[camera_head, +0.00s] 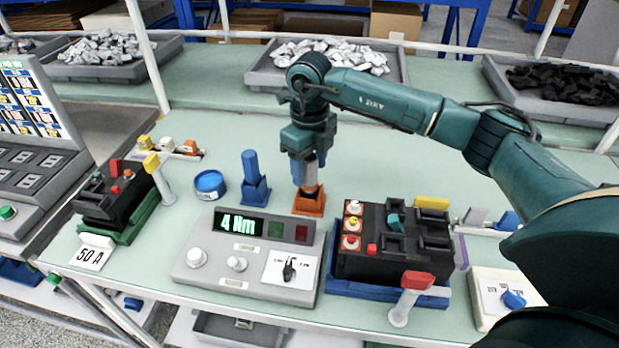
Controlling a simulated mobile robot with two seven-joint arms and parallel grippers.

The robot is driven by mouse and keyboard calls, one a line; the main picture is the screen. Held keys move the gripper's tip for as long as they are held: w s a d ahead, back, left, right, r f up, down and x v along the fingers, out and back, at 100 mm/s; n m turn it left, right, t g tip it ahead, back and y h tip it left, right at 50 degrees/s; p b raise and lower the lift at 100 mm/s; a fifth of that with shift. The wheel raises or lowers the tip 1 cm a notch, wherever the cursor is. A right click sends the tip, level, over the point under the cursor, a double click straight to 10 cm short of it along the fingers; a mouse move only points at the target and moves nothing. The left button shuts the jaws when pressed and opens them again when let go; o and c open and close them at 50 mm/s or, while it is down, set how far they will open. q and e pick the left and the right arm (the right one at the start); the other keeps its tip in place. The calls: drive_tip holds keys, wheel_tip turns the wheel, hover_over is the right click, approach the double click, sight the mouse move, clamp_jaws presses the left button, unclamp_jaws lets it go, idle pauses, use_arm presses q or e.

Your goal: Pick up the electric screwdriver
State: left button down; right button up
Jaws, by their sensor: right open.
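My right gripper (305,160) points straight down over an orange stand (309,205) at the middle of the bench. Its fingers are open around or just in front of an upright tool (308,188) with an orange lower part. The gripper hides the tool's upper part, and I cannot tell whether the fingers touch it. A blue upright tool (250,163) stands in a blue stand (255,190) to the left. I cannot tell for certain which of the two is the electric screwdriver. My left gripper is not in view.
A grey console (200,280) reading "4 Nm" stands in front of the stands. A black breaker (372,268) in a blue fixture is at its right, another breaker (112,196) at far left. A blue round tin (209,184) sits left. Bins of parts (265,78) line the back.

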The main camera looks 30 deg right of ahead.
drive_tip(key=shift+f, duration=0.1)
drive_tip(key=shift+c, duration=0.4)
drive_tip(key=c, duration=1.1)
